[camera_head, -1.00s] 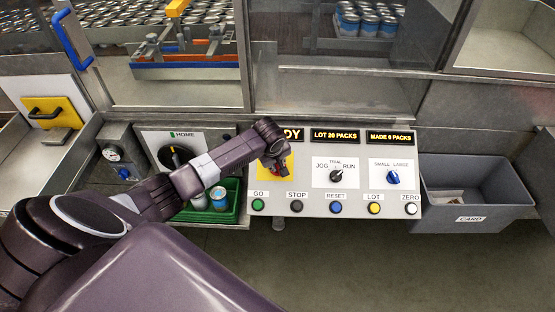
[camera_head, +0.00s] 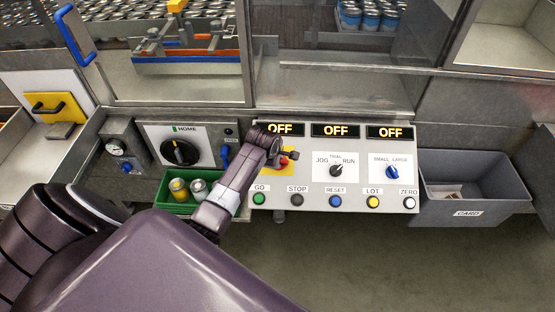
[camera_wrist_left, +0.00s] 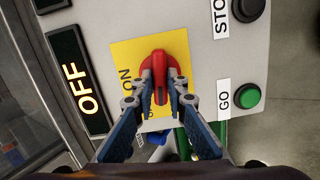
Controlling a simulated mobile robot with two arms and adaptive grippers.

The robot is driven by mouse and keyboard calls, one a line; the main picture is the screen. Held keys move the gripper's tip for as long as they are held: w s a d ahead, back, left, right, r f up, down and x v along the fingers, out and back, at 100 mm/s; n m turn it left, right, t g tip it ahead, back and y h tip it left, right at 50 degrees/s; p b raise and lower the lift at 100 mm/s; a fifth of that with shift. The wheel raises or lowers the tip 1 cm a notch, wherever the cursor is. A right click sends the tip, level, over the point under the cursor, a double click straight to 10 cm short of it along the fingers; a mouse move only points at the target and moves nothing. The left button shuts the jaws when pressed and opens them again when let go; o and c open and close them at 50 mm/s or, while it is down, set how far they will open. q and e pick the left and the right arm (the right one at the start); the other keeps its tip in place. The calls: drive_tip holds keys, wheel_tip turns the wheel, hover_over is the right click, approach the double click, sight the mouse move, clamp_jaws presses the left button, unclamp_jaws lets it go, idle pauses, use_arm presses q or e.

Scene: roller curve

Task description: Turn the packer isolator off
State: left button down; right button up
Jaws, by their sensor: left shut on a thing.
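The packer isolator is a red rotary handle on a yellow plate (camera_head: 286,150) at the left of the sloped control panel. In the left wrist view the red handle (camera_wrist_left: 160,62) stands over the yellow plate (camera_wrist_left: 125,56), where the word ON shows to one side; other lettering is partly hidden. My left gripper (camera_wrist_left: 162,85) has its two fingers closed on either side of the handle. In the head view my left gripper (camera_head: 287,158) partly covers the handle. The three displays, including the left one (camera_head: 281,130), read OFF. My right gripper is not in view.
Along the panel's lower edge are the GO button (camera_head: 260,199), STOP button (camera_head: 297,200), and other buttons. A JOG/TRIAL/RUN knob (camera_head: 337,171) sits right of the isolator. A green tray (camera_head: 168,205) with cans is at left; a grey card bin (camera_head: 490,175) is at right.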

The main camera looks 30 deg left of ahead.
use_arm(q)
drive_tip(key=shift+s+f+n, duration=0.1)
drive_tip(key=shift+n, duration=0.9)
drive_tip(key=c, duration=1.9)
unclamp_jaws()
drive_tip(key=shift+c, duration=0.2)
drive_tip(key=shift+r, duration=0.2)
drive_tip(key=shift+s+d+r, duration=0.1)
drive_tip(key=shift+s+r, duration=0.05)
drive_tip(key=shift+r, duration=0.15)
drive_tip(key=v, duration=1.1)
drive_tip(key=shift+s+f, duration=0.1)
drive_tip(key=shift+s, duration=0.1)
